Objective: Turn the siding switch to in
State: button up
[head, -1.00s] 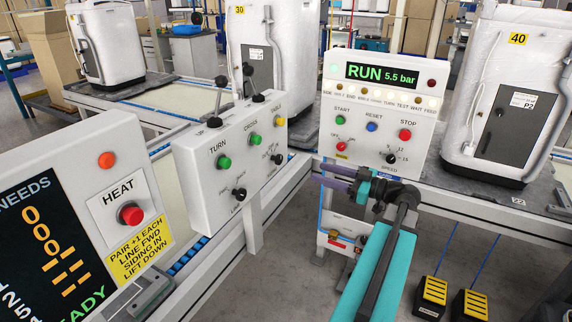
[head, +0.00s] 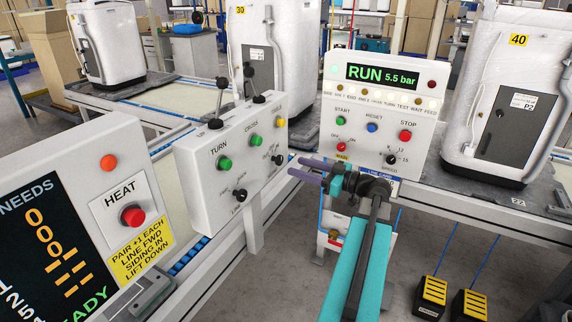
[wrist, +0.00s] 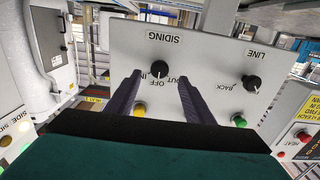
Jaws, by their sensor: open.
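The siding switch is a small black knob (head: 277,159) on the right part of the white control box's front (head: 205,205). In the wrist view, upside down, the siding knob (wrist: 158,69) sits below SIDING lettering, with IN, OFF and OUT marks around it. I cannot tell surely which mark it points at. My gripper (head: 295,166) is open and empty, just right of the knob and apart from it. In the wrist view the two dark fingers (wrist: 159,80) point at the panel, one either side of the knob.
The black LINE knob (head: 239,194) sits left of the siding knob, with green and yellow buttons and black levers above. A RUN panel (head: 380,115) with buttons stands close behind my gripper. A HEAT button box (head: 75,220) is at the left.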

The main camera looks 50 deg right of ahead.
aim_at(281, 161)
jog(key=shift+x, duration=2.8)
